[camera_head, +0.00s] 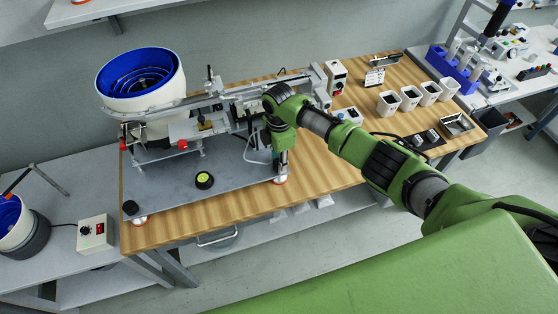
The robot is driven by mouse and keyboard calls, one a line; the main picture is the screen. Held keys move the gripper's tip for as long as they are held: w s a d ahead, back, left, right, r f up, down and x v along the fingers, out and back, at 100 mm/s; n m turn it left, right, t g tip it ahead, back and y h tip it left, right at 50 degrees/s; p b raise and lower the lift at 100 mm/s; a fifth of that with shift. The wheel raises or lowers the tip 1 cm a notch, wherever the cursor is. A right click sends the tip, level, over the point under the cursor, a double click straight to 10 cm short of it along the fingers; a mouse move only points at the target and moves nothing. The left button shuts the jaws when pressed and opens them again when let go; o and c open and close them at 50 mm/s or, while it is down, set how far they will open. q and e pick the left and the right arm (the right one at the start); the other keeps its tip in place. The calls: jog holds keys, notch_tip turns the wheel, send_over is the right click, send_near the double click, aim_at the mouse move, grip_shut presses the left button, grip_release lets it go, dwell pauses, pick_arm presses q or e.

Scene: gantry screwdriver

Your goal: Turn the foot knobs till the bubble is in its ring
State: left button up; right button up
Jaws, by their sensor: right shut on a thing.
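A grey base plate (172,190) of the gantry machine stands on the wooden bench. A round level (204,180), black with a yellow-green face, sits near its front; the bubble and ring are too small to make out. A black foot knob (130,207) shows at the plate's front left corner, above a pale foot (140,221). My right gripper (281,166) points down at the front right corner, shut on the foot knob there, which it mostly hides. A pale and red foot (280,180) shows just beneath. My left gripper is not in view.
A blue-lined bowl feeder (140,82) and the gantry rail (230,95) rise behind the level. Several white cups (410,98) and a control box (337,78) stand at the right. The bench's front strip (215,210) is clear.

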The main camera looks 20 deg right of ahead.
jog(key=shift+a+n, duration=0.1)
jog(key=shift+n, duration=0.5)
jog(key=o, duration=1.1)
notch_tip(320, 180, up, 12)
